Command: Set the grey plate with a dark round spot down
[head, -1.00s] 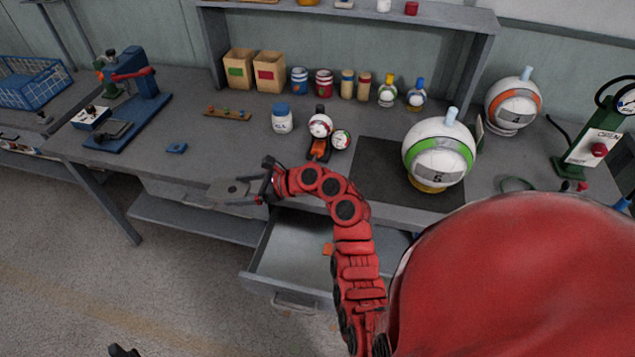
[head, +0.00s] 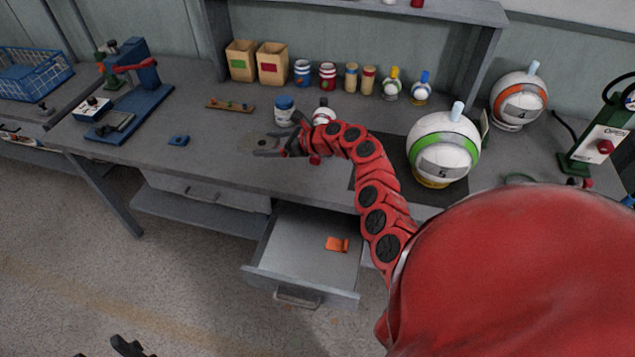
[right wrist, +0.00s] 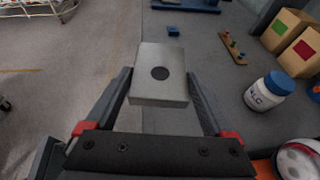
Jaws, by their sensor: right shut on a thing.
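My right gripper (head: 268,145) is shut on the grey plate (head: 256,142), which shows against the worktop near its front edge. In the right wrist view the plate (right wrist: 160,93) is a flat grey block with a dark round spot on its face. It sits between the two fingers of my right gripper (right wrist: 158,80). I cannot tell whether its underside touches the worktop. A dark piece, seemingly the tip of my left gripper (head: 127,347), shows at the bottom edge of the head view; its jaws are mostly cut off.
A white jar with a blue lid (head: 284,110) stands just behind the plate. A small blue block (head: 179,140) lies to the left, and a peg strip (head: 231,106) behind. The open drawer (head: 290,252) below holds an orange piece. The worktop left of the plate is mostly clear.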

